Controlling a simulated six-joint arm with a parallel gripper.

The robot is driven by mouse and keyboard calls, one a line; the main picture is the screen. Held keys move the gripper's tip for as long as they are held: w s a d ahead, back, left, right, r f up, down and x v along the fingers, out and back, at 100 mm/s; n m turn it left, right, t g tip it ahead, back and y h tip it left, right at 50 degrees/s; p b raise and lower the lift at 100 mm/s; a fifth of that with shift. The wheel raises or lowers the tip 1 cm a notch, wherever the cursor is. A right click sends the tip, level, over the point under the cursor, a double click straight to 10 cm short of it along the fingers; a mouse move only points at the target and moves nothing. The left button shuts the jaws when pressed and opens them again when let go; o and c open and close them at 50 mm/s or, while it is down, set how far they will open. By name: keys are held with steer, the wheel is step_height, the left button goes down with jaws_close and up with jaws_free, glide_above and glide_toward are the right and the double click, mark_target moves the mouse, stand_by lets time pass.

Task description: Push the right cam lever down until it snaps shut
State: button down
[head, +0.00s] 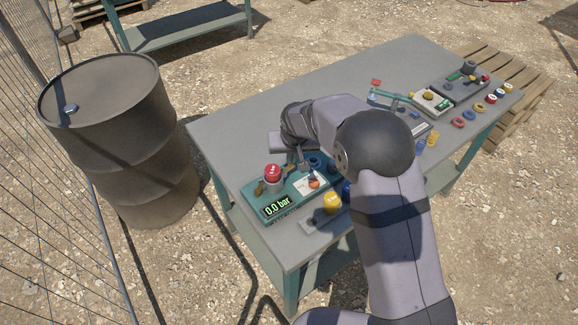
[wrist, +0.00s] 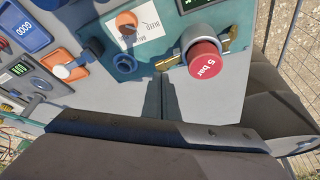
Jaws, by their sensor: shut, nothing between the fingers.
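A red cap (head: 273,172) sits on a fitting on the green panel, with a brass cam lever on each side. The right brass lever (head: 289,168) is close to my gripper (head: 304,166); the left lever (head: 260,188) lies on the far side of the cap. In the wrist view, turned about, the red cap (wrist: 205,60) reads 5 bar. The right lever (wrist: 170,63) shows at its left, just by the tips of my shut, empty gripper (wrist: 162,74). I cannot tell whether they touch. The left lever (wrist: 230,38) shows at the cap's right.
A display (head: 278,206) on the panel reads 0.0 bar. A white label card (head: 308,183) with an orange knob and a blue ring (wrist: 124,64) are beside the fitting. A drum (head: 118,140) stands left of the table.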

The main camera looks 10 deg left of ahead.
mark_target(292, 166)
steer(key=shift+f+b, duration=1.2)
steer(key=shift+f, duration=0.35)
steer(key=shift+r, duration=0.2)
stand_by(0.6)
steer(key=shift+r+p, duration=2.4)
steer(key=shift+r, duration=1)
